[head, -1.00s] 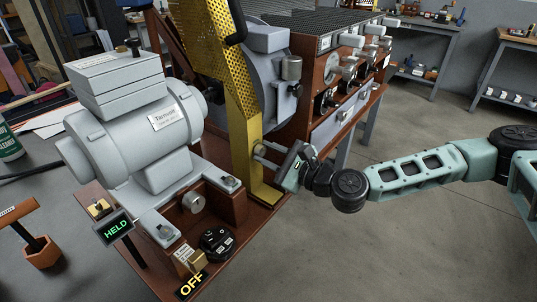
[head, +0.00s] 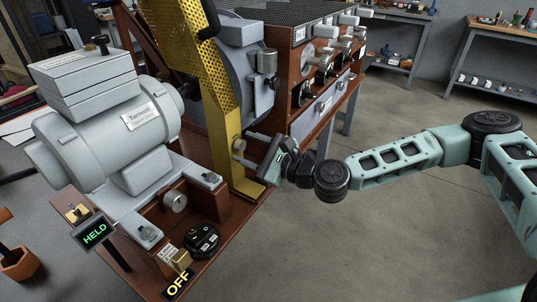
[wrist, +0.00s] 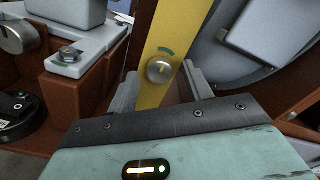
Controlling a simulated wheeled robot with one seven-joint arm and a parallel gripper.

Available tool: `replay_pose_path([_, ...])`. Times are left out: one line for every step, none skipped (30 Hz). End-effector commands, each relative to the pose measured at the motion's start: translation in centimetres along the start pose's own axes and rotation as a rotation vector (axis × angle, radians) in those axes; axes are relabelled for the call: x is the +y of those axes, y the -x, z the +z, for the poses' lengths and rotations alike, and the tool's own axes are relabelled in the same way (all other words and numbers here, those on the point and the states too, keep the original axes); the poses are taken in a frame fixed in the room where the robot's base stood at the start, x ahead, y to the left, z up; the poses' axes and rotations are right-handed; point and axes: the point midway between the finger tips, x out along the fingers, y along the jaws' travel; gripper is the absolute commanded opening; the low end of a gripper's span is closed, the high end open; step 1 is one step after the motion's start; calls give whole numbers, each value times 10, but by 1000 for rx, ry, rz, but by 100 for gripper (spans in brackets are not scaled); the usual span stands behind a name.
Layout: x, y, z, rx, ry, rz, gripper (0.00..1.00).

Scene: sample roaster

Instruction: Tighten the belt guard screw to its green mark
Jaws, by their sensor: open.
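The belt guard (head: 223,110) is a yellow perforated upright with a plain lower strip. Its screw (wrist: 160,70) is a round metal knob with a pale line on its face, on the yellow strip in the wrist view. A green mark (wrist: 166,50) sits on the strip just above the knob. My gripper (wrist: 160,87) is open, one finger to each side of the screw and apart from it. In the head view my gripper (head: 254,153) is at the front of the guard's lower part, and the screw (head: 239,146) shows just left of it.
A grey motor (head: 115,140) stands left of the guard. A sign reading HELD (head: 94,234), a black dial (head: 202,240) and an OFF label (head: 178,285) are at the front. A red-brown cabinet (head: 292,95) stands behind. The floor to the right is clear.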

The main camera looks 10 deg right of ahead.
Motion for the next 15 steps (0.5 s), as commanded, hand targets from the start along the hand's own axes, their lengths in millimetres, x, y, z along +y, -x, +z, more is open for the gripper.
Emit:
replay_pose_path([0, 5, 0, 1, -1, 0, 50])
replay_pose_path([0, 8, -1, 1, -1, 0, 50])
replay_pose_path([-1, 14, -1, 1, -2, -1, 50])
replay_pose_path([0, 20, -1, 1, -2, -1, 50])
replay_pose_path([-1, 25, -1, 2, -2, -2, 50])
replay_pose_path([-1, 34, -1, 2, -1, -2, 50])
replay_pose_path([-1, 41, -2, 2, -1, -2, 50])
replay_pose_path([-1, 48, -2, 2, -2, -2, 50])
replay_pose_path([-1, 58, -1, 2, -3, -3, 50])
replay_pose_path([-1, 65, -1, 3, -3, -3, 50])
replay_pose_path([-1, 72, -2, 3, -2, -3, 50])
replay_pose_path([-1, 82, -1, 2, -2, -2, 50])
replay_pose_path([-1, 89, -1, 3, -2, -3, 50])
replay_pose_path([-1, 96, -2, 3, -2, -3, 50])
replay_pose_path([-1, 106, -2, 3, -3, -3, 50])
